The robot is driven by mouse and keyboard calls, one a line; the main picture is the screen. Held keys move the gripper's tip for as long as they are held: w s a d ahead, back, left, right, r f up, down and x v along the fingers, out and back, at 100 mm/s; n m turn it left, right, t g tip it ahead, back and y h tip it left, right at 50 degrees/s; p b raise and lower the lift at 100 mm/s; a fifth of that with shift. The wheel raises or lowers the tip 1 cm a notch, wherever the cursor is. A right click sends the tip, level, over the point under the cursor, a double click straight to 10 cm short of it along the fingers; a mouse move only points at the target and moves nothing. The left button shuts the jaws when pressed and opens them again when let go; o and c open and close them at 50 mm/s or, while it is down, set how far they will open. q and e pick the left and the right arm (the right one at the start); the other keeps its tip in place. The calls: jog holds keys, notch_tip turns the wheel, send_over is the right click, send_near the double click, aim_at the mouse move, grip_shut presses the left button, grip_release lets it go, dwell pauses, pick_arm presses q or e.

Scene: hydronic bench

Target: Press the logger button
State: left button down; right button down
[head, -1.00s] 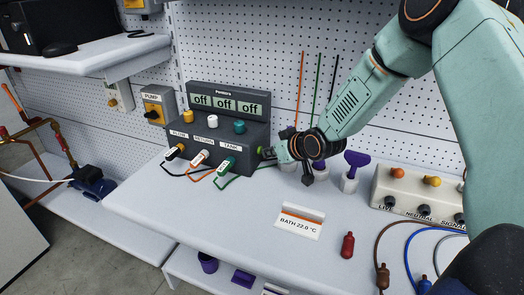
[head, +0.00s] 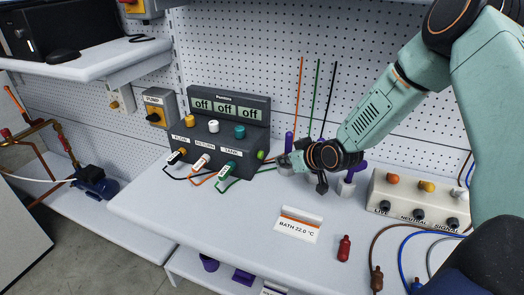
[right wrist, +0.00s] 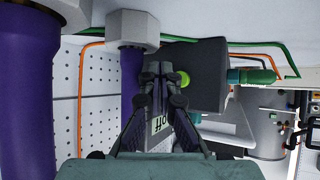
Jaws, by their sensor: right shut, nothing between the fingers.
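The logger (head: 226,125) is a dark box on the bench with three small displays, all reading "off". Its green button (head: 261,155) is on the right side face, and it also shows in the right wrist view (right wrist: 184,80). Coloured plugs sit in the logger's front: black, orange-and-white and green (head: 226,172). My right gripper (head: 281,161) is shut and empty, a short gap to the right of the button. In the right wrist view its fingertips (right wrist: 158,72) are together, just left of the green button in the picture. My left gripper is not in view.
Purple-handled tools in holders (head: 352,178) stand just behind and right of my right gripper. A terminal box (head: 418,198) is at the right. A "BATH 22.0 °C" card (head: 298,227) and a red plug (head: 344,248) lie on the bench front. Much of the bench middle is free.

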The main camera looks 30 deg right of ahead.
jog(key=shift+s+d+r+p, duration=0.1)
jog(key=shift+s+d+p, duration=0.55)
jog(key=shift+s+p, duration=0.15)
jog(key=shift+s+d, duration=0.1)
jog(key=shift+s, duration=0.05)
